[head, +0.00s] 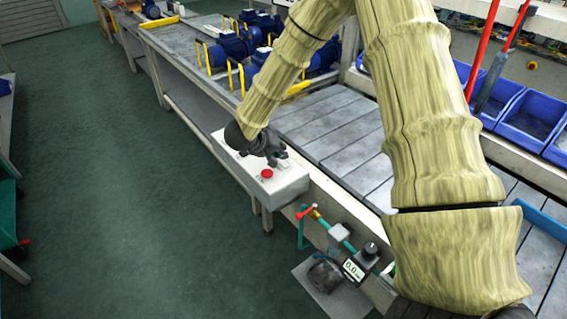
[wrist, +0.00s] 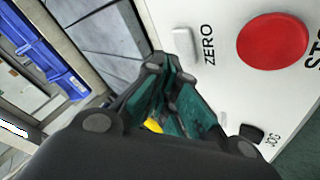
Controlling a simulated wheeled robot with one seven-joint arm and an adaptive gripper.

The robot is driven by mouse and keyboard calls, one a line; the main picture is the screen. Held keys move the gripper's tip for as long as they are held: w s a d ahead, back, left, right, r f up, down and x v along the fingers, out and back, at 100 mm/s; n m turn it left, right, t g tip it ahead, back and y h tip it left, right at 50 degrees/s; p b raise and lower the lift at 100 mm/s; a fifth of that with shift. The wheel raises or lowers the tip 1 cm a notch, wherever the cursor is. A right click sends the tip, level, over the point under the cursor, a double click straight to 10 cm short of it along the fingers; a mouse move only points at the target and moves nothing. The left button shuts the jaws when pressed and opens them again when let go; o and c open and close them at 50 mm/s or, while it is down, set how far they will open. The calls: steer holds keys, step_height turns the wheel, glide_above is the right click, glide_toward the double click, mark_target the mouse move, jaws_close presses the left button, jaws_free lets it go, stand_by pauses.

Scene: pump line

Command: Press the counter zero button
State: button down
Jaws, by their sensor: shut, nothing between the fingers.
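The counter zero button (wrist: 184,46) is a small pale rectangular key next to the word ZERO on a white control box (head: 284,184). In the wrist view it lies just beyond the fingertips of my gripper (wrist: 166,72). The fingers are dark with green pads and are shut on nothing. I see a gap in the picture between tips and button, but cannot tell its depth. In the head view my gripper (head: 276,158) is over the box's top, close to the red stop button (head: 266,174). The counter display is not clearly identifiable.
A black jog control (wrist: 252,133) is on the same box face. A slatted conveyor (head: 335,125) runs alongside. Blue pumps (head: 235,45) stand farther back, and blue bins (head: 530,115) are at the right. A gauge reading 0.0 (head: 353,269) is in front. Open green floor (head: 110,160) lies left.

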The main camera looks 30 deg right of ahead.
mark_target(281, 161)
steer(key=shift+f+p, duration=0.15)
steer(key=shift+p, duration=0.2)
steer(key=shift+f, duration=0.3)
steer(key=shift+f, duration=0.45)
stand_by(0.9)
steer(key=shift+r+p, duration=0.2)
steer(key=shift+p, duration=0.3)
steer(key=shift+r+p, duration=0.75)
steer(key=shift+p, duration=0.25)
step_height(281, 161, up, 5)
steer(key=p, duration=0.5)
steer(key=shift+p, duration=0.35)
